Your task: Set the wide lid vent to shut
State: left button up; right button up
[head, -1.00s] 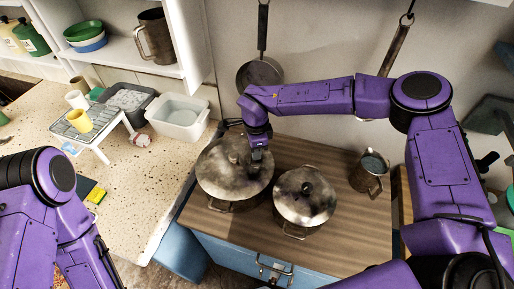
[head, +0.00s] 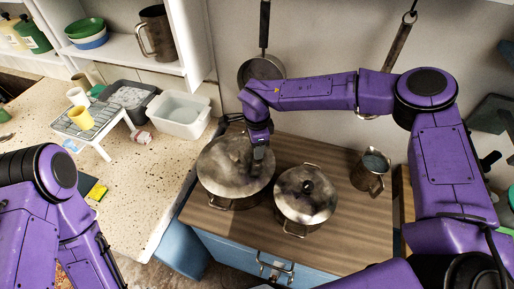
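The wide lid (head: 222,170) is a worn grey metal disc on the larger, left-hand pot (head: 236,203). Its knob and vent are hard to make out at this size, and my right gripper covers part of the lid. My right gripper (head: 259,163) points down at the right part of the wide lid, at or just above its surface. I cannot tell whether it touches, or whether its fingers are open or shut. My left arm is at the lower left, and its gripper is out of view.
A smaller lidded pot (head: 305,196) stands close on the right, on the same wooden top (head: 345,225). A metal jug (head: 370,170) stands farther right. A pan (head: 261,72) hangs on the wall behind. A white basin (head: 178,116) and a rack (head: 88,122) are on the left counter.

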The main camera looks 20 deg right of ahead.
notch_tip(320, 180, up, 10)
jog(key=b, duration=0.2)
jog(key=shift+f, duration=0.15)
